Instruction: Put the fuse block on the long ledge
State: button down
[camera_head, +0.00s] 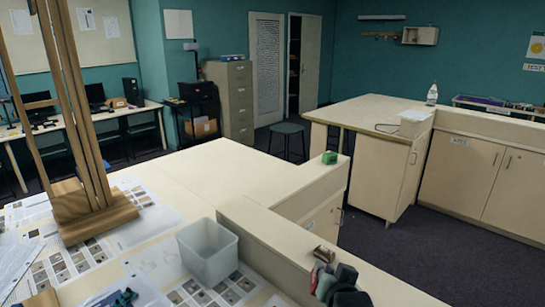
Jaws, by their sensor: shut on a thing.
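My gripper (343,284) is at the bottom edge, right of centre, a dark shape low over the near end of a long cream ledge (290,243). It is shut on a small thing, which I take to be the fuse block. Its fingers hide most of it. A small brown block (325,254) shows just beyond the fingers, and reddish and grey parts show beside them. I cannot tell exactly which of these is held, or whether the brown block touches the ledge. The ledge runs from the middle to the lower right, and its top is mostly bare.
A green block (331,157) sits on a raised cream end panel farther back. A translucent bin (207,251) stands left of the ledge. A wooden easel (92,205) rises at left among printed sheets. The cream tabletop (215,170) behind the bin is clear.

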jog(key=shift+w+d+r+h, duration=0.1)
jog(key=shift+d+h, duration=0.15)
jog(key=shift+h, duration=0.05)
jog(key=w+d+f+m+g+h, duration=0.2)
jog(key=w+d+h, duration=0.2)
jog(key=d, duration=0.3)
jog(key=w+d+f+m+g+h, duration=0.1)
jog(key=w+d+m+h, duration=0.25)
jog(key=d, duration=0.35)
jog(key=shift+n+g+h, duration=0.35)
jog(key=shift+n+g, duration=0.1)
jog(key=shift+g, duration=0.05)
jog(key=shift+w+d+f, duration=0.15)
jog(key=shift+d+f, duration=0.15)
jog(key=shift+f, duration=1.65)
jog(key=shift+w+d+f, duration=0.2)
jog(key=shift+d+f, duration=0.05)
jog(key=shift+f, duration=1.7)
jog(key=shift+w+d+f, duration=0.15)
jog(key=shift+d+f, duration=0.15)
jog(key=shift+f, duration=1.65)
jog(key=shift+f, duration=0.6)
jog(key=c, duration=1.1)
grip_release()
jog(key=shift+c, duration=0.2)
